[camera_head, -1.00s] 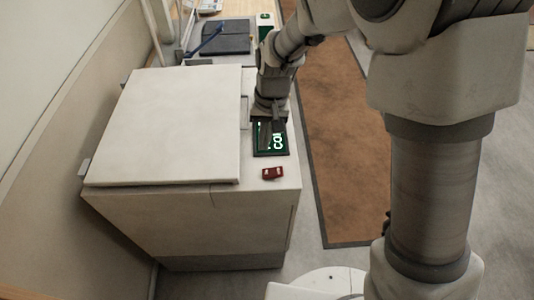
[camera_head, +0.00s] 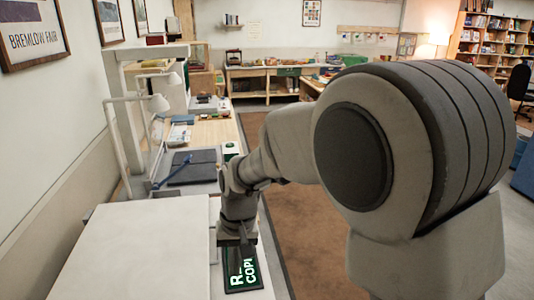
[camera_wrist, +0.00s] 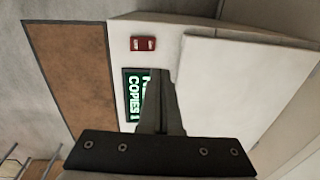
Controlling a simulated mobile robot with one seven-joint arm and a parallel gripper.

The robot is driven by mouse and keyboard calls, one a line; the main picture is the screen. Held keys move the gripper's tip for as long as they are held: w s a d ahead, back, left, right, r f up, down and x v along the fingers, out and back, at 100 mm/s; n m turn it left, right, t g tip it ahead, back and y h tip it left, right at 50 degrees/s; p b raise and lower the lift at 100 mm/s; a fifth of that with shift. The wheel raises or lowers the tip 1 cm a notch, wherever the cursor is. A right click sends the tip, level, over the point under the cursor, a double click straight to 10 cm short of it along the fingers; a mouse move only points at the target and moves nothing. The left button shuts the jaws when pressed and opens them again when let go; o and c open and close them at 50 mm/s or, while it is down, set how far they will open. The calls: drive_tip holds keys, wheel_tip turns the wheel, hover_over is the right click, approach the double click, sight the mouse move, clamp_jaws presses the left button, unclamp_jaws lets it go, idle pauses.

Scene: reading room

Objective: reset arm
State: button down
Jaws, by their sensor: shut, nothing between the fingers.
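My gripper (camera_head: 246,262) points down over the right side of a white copier (camera_head: 140,250) with a flat lid. It is just above a dark panel (camera_head: 240,278) with green-white lettering. In the wrist view the fingers are together and empty (camera_wrist: 157,75), partly covering the same panel (camera_wrist: 133,98), which reads "COPIES". A small red switch (camera_wrist: 144,44) sits beside the panel in the wrist view. Whether the fingertips touch the panel I cannot tell.
A brown carpet (camera_head: 300,225) lies to the right. Shelves (camera_head: 490,45) and a workbench (camera_head: 275,72) stand at the back.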

drive_tip(key=s+d+r+m+t, duration=0.1)
drive_tip(key=s+d+r+t, duration=0.25)
drive_tip(key=d+r, duration=0.75)
drive_tip(key=s+d+r+m+t+h, duration=0.1)
drive_tip(key=s+d+r+t, duration=0.1)
drive_tip(key=s+d, duration=0.9)
drive_tip(key=shift+s+d+r, duration=0.15)
drive_tip(key=shift+d+r, duration=0.3)
drive_tip(key=shift+r, duration=0.35)
